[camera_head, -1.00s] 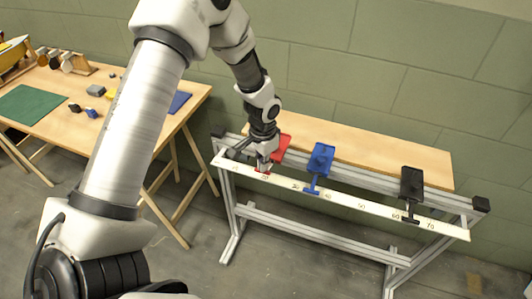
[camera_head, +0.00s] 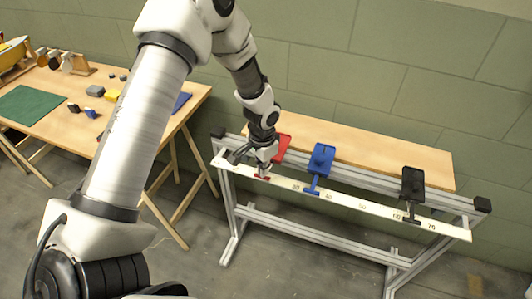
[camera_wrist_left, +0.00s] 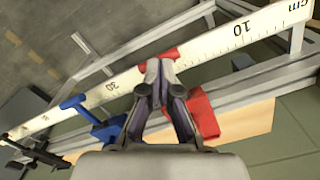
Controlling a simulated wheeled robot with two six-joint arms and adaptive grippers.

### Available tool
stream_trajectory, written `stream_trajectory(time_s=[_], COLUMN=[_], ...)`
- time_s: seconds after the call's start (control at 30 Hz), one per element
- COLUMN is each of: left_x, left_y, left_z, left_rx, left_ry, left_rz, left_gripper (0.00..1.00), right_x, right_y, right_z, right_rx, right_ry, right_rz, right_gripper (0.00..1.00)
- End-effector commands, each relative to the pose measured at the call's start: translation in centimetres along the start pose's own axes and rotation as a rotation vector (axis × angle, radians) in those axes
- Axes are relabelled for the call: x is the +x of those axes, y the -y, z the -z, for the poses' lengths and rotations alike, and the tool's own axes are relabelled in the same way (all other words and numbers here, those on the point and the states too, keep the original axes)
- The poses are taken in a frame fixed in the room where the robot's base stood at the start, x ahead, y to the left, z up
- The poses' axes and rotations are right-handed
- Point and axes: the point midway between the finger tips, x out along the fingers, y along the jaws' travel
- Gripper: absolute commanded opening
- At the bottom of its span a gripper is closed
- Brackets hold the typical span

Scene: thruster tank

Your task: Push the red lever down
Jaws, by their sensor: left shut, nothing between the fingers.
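The red lever (camera_head: 283,147) is on the left part of the aluminium frame, beside the blue lever (camera_head: 320,160). My left gripper (camera_head: 263,170) is shut and empty at the red lever's front end. In the left wrist view, the shut fingertips (camera_wrist_left: 160,68) overlap the red lever's end bar at the ruler, and the lever's red body (camera_wrist_left: 204,115) shows to the right of the fingers. The gripper hides part of the lever, and I cannot tell whether the fingertips touch it. My right gripper is not in view.
A white ruler (camera_head: 350,206) runs along the frame's front. A black lever (camera_head: 412,186) is at the right, and a wooden board (camera_head: 370,150) lies behind the levers. A wooden table (camera_head: 50,80) with small objects stands at the left. The floor in front is clear.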

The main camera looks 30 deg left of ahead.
Motion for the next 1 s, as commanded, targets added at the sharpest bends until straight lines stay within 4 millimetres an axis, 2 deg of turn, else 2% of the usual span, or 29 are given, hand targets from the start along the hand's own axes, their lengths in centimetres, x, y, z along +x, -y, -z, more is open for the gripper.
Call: stream_trajectory(time_s=[0.4,1.0], left_x=[-0.1,-5.9], left_y=[0.0,0.0], left_z=[0.0,0.0], left_rx=[0.000,0.000], left_ry=[-0.001,-0.001], left_rz=[0.000,0.000], left_gripper=[0.00,0.00], right_x=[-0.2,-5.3], right_y=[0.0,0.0], right_z=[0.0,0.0], right_rx=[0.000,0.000], right_ry=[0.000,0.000], right_rz=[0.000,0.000], right_gripper=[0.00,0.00])
